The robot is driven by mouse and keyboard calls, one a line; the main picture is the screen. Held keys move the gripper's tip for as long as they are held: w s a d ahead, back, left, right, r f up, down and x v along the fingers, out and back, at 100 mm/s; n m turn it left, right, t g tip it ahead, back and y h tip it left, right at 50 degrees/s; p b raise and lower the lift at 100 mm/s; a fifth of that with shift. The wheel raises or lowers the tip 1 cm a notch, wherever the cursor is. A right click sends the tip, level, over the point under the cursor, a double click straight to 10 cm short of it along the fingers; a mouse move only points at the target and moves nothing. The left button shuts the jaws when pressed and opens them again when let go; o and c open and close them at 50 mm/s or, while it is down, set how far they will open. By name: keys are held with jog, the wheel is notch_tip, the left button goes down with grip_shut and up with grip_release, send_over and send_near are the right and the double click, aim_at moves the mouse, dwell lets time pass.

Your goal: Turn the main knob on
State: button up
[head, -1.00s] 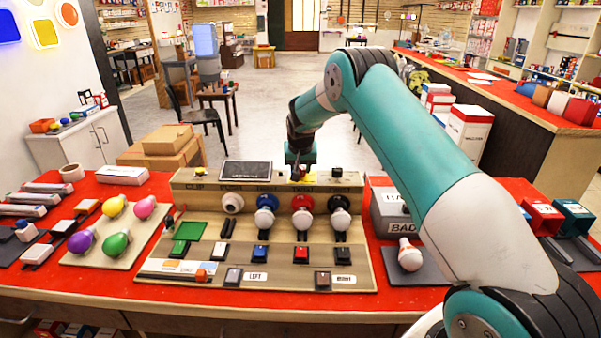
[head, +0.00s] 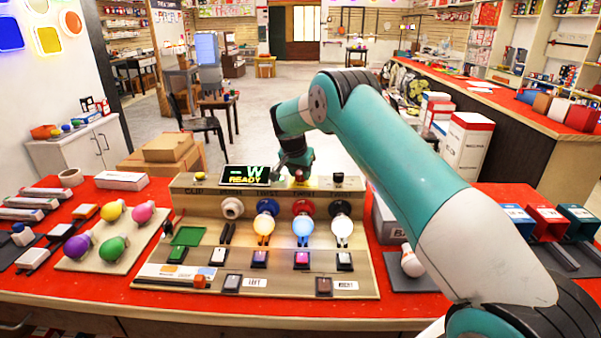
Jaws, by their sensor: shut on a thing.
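The wooden test panel (head: 192,209) stands on the red table. My gripper (head: 299,172) is at its top edge, right of the small display (head: 246,175). It is shut on the main knob (head: 300,180), which is mostly hidden by the gripper; a bit of yellow and red shows below the fingers. The display is lit and reads "-W READY". Three bulbs in the panel are lit: a warm orange one (head: 264,230), a bluish one (head: 302,229) and a white one (head: 342,230). The socket (head: 232,208) at their left is empty.
A board (head: 72,262) with several coloured bulbs lies at left. A loose bulb (head: 411,260) rests on a dark pad at right. A yellow button (head: 199,176) and a black knob (head: 338,179) also sit on the panel's top. My arm covers the table's right part.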

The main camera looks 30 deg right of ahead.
jog(key=o, duration=0.9)
jog(key=b+v, duration=0.2)
jog(key=v, duration=1.5)
jog(key=shift+a+r, duration=0.15)
jog(key=shift+a, duration=0.05)
jog(key=shift+s, duration=0.1)
